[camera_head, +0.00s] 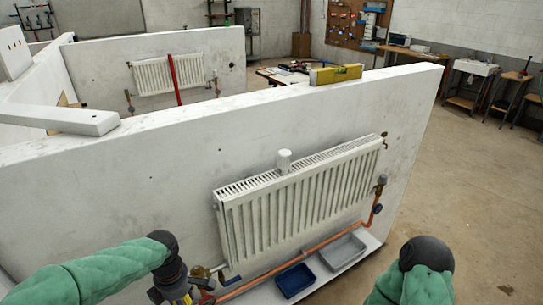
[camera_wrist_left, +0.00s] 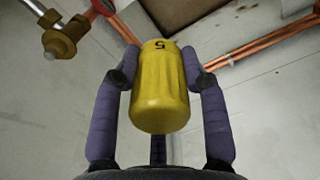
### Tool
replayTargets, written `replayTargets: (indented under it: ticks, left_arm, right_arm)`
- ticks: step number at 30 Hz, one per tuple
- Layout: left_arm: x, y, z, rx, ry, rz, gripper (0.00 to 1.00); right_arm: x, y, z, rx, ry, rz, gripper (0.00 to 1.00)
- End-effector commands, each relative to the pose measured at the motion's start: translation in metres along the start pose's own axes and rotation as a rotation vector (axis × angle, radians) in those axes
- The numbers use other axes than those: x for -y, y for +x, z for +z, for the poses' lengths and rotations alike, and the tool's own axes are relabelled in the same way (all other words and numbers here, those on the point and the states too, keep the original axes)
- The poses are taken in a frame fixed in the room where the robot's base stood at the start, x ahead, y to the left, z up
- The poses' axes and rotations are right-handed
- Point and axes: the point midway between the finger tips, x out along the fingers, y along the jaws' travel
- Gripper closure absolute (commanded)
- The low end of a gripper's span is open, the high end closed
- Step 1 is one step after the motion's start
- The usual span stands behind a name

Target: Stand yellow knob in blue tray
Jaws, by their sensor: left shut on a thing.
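My left gripper (camera_wrist_left: 160,77) is shut on the yellow knob (camera_wrist_left: 160,95), with one finger on each side of it. The knob is a ribbed yellow cylinder with a dark "5" on its far end. In the head view my left gripper (camera_head: 178,291) is at the bottom edge, left of the radiator's lower corner and partly cut off. The blue tray (camera_head: 295,280) lies on the white ledge below the radiator, to the right of this gripper and apart from it. Its visible floor looks empty. My right arm shows at the lower right, but its gripper is out of view.
A grey tray (camera_head: 342,251) is right of the blue one. The white radiator (camera_head: 300,205) hangs above, with a white knob (camera_head: 284,162) at its top. A copper pipe (camera_head: 325,243) runs behind the trays to a brass valve (camera_head: 200,273). A yellow level (camera_head: 336,74) lies on the wall top.

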Motion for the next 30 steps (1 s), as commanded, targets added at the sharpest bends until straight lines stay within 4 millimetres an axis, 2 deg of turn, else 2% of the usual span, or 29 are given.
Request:
replayTargets:
  ticks: [8, 30]
  left_arm:
    - [-0.006, 0.016, 0.014, -0.002, 0.363, -0.001, 0.93]
    - [-0.019, 0.074, 0.065, 0.001, 1.692, -0.002, 0.93]
  right_arm:
    - [0.000, 0.000, 0.000, -0.001, 0.000, 0.000, 0.60]
    - [0.000, 0.000, 0.000, 0.000, 0.000, 0.000, 0.60]
